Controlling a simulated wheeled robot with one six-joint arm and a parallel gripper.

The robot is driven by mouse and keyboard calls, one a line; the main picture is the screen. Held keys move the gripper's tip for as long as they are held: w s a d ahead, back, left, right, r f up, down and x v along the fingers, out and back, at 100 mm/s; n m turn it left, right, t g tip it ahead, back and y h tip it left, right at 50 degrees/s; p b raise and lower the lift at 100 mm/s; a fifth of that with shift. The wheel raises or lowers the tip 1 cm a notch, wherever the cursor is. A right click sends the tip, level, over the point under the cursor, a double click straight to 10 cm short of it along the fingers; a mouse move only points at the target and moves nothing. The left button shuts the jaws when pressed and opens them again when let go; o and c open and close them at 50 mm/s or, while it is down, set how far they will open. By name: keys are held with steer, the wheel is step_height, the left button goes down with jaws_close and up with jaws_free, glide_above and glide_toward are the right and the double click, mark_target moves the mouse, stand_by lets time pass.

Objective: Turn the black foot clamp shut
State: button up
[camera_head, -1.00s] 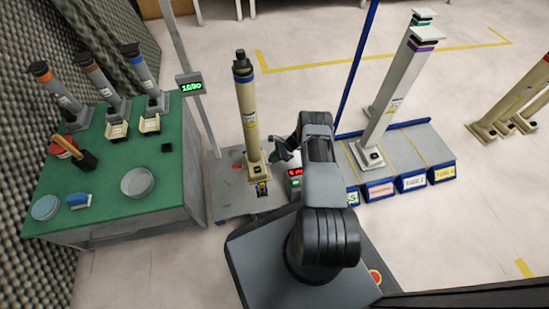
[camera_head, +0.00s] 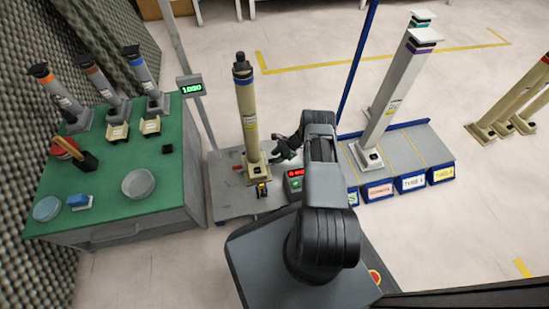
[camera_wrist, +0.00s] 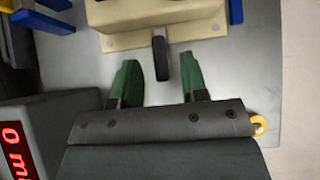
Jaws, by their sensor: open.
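The black foot clamp (camera_wrist: 160,60) shows in the wrist view as a short dark lever sticking out from the cream foot (camera_wrist: 125,25) of a column. My gripper (camera_wrist: 161,82) is open, with a green fingertip on each side of the lever's line. The lever's free end lies roughly between the tips; I cannot tell whether they touch it. In the head view my gripper (camera_head: 283,147) is just right of the column's foot (camera_head: 257,168), and the clamp cannot be made out there. The cream column (camera_head: 248,112) with a blue band stands upright on the grey plate (camera_head: 225,200).
A box with a red display (camera_head: 295,182) stands close right of the foot; it also shows in the wrist view (camera_wrist: 40,140). Blue posts (camera_wrist: 236,12) flank the foot. A green table (camera_head: 110,200) is at left, a grey rack (camera_head: 430,145) at right.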

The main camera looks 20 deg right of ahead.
steer(key=p+v, duration=0.3)
steer(key=v, duration=0.9)
steer(key=shift+w, duration=0.1)
steer(key=a+r+n+g+h+p, duration=0.15)
steer(key=a+r+n+p, duration=0.35)
steer(key=r, duration=1.1)
steer(key=a+r+n+h+p, duration=0.2)
steer(key=r+p, duration=0.6)
steer(key=r, duration=0.8)
steer(key=a+r+n+h+p, duration=0.1)
steer(key=a+r+n+p, duration=0.4)
steer(key=r, duration=1.1)
steer(key=s+a+r+n+t+h+p, duration=0.1)
steer(key=s+a+r+n+p, duration=0.1)
steer(key=s+r+p, duration=0.4)
steer(key=s+a+r+n+t+h+p, duration=0.1)
steer(key=s+a+r+n+p, duration=0.2)
steer(key=s+r+p, duration=0.4)
steer(key=s+a+r+n+t+h+p, duration=0.1)
steer(key=s+r+p, duration=0.6)
steer(key=r, duration=1.2)
steer(key=s+a+n+h, duration=0.1)
steer(key=a+n, duration=0.1)
steer(key=a, duration=0.1)
